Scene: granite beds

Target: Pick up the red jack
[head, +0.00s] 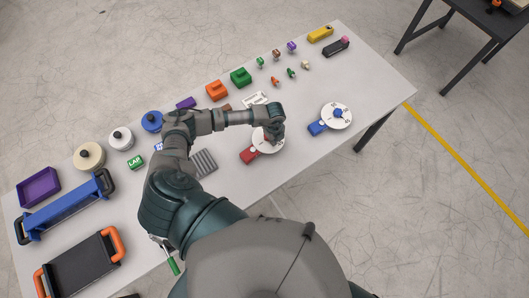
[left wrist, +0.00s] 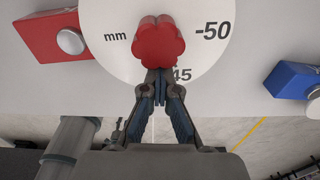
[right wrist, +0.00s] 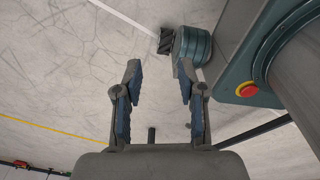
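The red jack (head: 248,156) lies flat on the table, with a red block body, a white millimetre dial and a lobed red knob. In the left wrist view the red knob (left wrist: 158,40) is at top centre, the dial (left wrist: 110,60) around it, and the red body (left wrist: 50,35) at upper left. My left gripper (head: 272,139) is over the dial. In the left wrist view its fingertips (left wrist: 160,78) are together at the knob's near edge; no part of the jack shows clearly between them. My right gripper (right wrist: 157,75) is open and empty above the floor.
A blue jack (head: 318,127) with a similar dial stands right of the red one. A grey ribbed block (head: 204,163) is to the left. Orange (head: 217,91) and green (head: 241,77) blocks stand behind. The table's right end is mostly clear.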

